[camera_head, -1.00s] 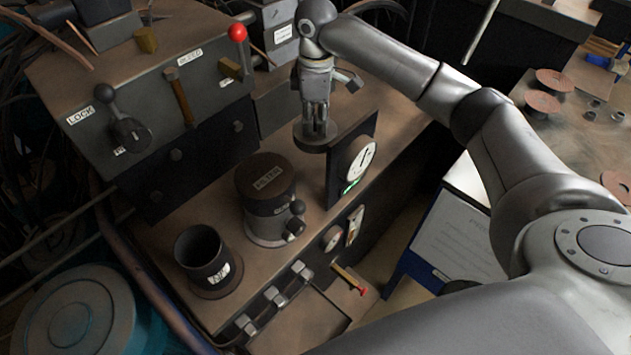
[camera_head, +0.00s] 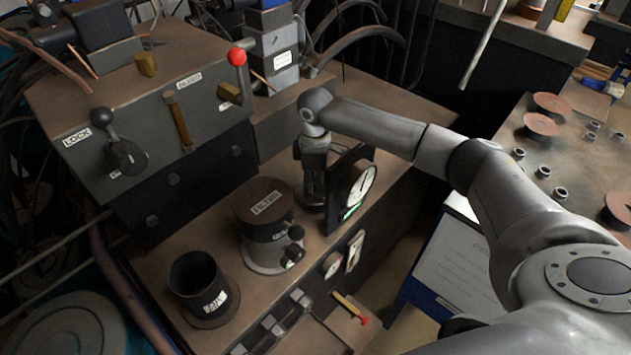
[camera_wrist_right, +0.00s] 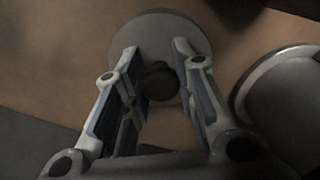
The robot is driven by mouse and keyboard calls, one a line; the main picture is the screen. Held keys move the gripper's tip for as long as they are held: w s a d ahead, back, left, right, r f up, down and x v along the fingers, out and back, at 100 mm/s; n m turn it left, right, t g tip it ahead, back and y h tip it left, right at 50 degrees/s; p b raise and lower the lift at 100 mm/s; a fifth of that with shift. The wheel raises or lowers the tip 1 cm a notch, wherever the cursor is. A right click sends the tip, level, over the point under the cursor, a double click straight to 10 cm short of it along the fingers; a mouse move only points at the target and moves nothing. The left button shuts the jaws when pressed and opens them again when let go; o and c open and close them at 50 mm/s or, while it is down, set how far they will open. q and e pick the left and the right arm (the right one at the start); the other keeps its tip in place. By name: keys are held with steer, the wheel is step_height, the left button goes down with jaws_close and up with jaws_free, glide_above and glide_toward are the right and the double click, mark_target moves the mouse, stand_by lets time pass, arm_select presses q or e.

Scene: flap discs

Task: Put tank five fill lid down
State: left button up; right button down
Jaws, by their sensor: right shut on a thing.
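My right gripper (camera_head: 313,192) points down between the lidded canister and the gauge, low by the bench top. It is shut on the dark knob (camera_wrist_right: 158,82) of a round grey lid (camera_wrist_right: 160,32), with a finger on each side of the knob. In the head view the lid is mostly hidden behind the gripper and canister. I cannot tell whether it touches the bench (camera_head: 240,318). An open dark cup (camera_head: 190,275) with a white label stands front left, its mouth uncovered. My left gripper is not in view.
The dark-topped canister (camera_head: 264,198) stands just left of the gripper and the round gauge (camera_head: 355,187) just right. A lever box (camera_head: 150,110) with a red knob stands behind. A yellow-handled hammer (camera_head: 350,307) lies in front. Discs and nuts lie on the right table.

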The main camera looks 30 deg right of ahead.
mark_target(315, 180)
steer(key=shift+f, duration=0.1)
steer(key=c, duration=1.2)
jaws_free()
step_height(315, 180, up, 12)
steer(key=shift+r, duration=0.15)
